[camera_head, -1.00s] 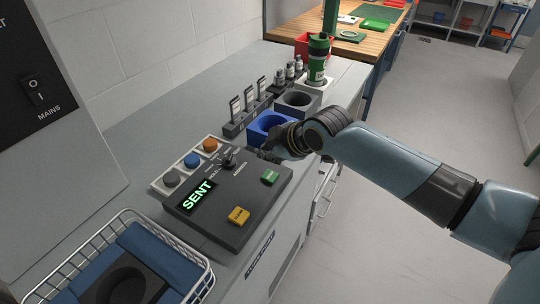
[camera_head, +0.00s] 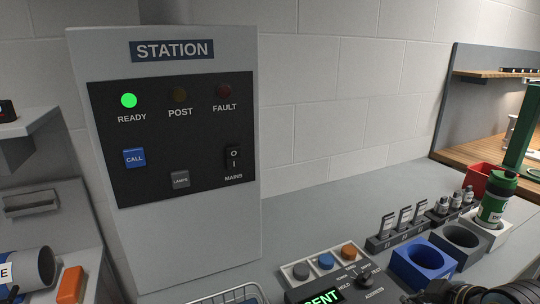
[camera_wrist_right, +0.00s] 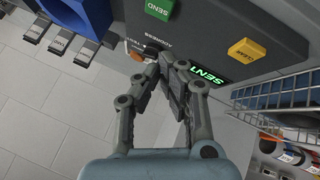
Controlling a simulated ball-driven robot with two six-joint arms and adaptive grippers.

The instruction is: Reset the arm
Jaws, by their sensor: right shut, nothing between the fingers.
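My right gripper (camera_wrist_right: 173,75) is shut and empty in the right wrist view. Its fingertips are close to the dark control panel (camera_wrist_right: 205,30), near the orange button (camera_wrist_right: 136,50); I cannot tell whether they touch it. The panel has a green SEND button (camera_wrist_right: 159,8), a yellow CLEAR button (camera_wrist_right: 250,52) and a lit display (camera_wrist_right: 207,76) reading SENT. In the head view the display (camera_head: 323,297) shows at the bottom edge, and part of my right arm is at the bottom right. My left gripper is not in view.
The grey STATION cabinet (camera_head: 228,60) stands behind the panel, its green READY lamp (camera_head: 129,100) lit. A blue holder (camera_head: 423,268), a dark grey holder (camera_head: 462,239) and a green canister (camera_head: 495,203) are to the right. A wire basket (camera_head: 228,296) is at the bottom.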

